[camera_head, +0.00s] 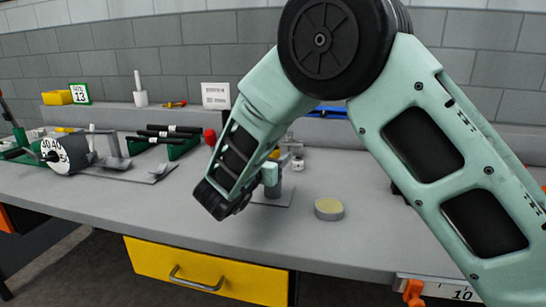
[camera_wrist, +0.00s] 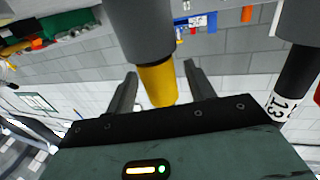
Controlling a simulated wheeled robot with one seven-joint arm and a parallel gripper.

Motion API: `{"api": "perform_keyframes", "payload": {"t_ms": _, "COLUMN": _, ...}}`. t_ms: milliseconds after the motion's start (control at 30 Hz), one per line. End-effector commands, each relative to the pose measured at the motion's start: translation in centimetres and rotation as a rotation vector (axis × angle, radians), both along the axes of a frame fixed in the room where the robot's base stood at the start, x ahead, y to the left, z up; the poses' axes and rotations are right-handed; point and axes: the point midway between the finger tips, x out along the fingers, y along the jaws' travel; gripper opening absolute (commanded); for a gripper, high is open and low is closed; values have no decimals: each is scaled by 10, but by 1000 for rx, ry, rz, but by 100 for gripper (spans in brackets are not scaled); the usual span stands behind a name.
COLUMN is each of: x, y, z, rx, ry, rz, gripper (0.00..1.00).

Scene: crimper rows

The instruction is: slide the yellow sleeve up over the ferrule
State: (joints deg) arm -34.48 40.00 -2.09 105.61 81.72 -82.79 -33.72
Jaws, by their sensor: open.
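In the wrist view the yellow sleeve (camera_wrist: 158,84) sits at the end of a thick grey cylinder (camera_wrist: 142,28) that reaches in from the top edge. My gripper (camera_wrist: 160,78) is open, with one dark finger on each side of the sleeve in the picture. Gaps show between the sleeve and both fingers; I cannot tell how deep it sits between them. I cannot make out the ferrule. In the head view my arm hides most of this area. A small yellow patch (camera_head: 275,154) shows beside my wrist, perhaps the sleeve.
On the grey bench (camera_head: 330,245) stand a round pad (camera_head: 329,209) to the right and a drum marked 40 (camera_head: 62,154) at left. Black rods lie on a green rack (camera_head: 176,146). In the wrist view a dark cylinder labelled 13 (camera_wrist: 294,75) is at right.

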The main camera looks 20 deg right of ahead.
Motion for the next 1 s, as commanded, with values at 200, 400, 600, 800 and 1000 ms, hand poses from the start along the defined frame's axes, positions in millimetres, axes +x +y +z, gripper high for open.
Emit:
{"api": "perform_keyframes", "payload": {"t_ms": 200, "x": 3, "y": -3, "z": 0, "rx": 0, "ry": 0, "rz": 1, "gripper": 54}}
{"api": "perform_keyframes", "payload": {"t_ms": 400, "x": 3, "y": -3, "z": 0, "rx": 0, "ry": 0, "rz": 0, "gripper": 34}}
{"api": "perform_keyframes", "payload": {"t_ms": 600, "x": 3, "y": -3, "z": 0, "rx": -1, "ry": 1, "rz": 0, "gripper": 0}}
{"api": "perform_keyframes", "payload": {"t_ms": 800, "x": 3, "y": -3, "z": 16, "rx": 0, "ry": 0, "rz": 0, "gripper": 0}}
{"api": "perform_keyframes", "payload": {"t_ms": 1000, "x": 3, "y": -3, "z": 37, "rx": -1, "ry": -1, "rz": 0, "gripper": 0}}
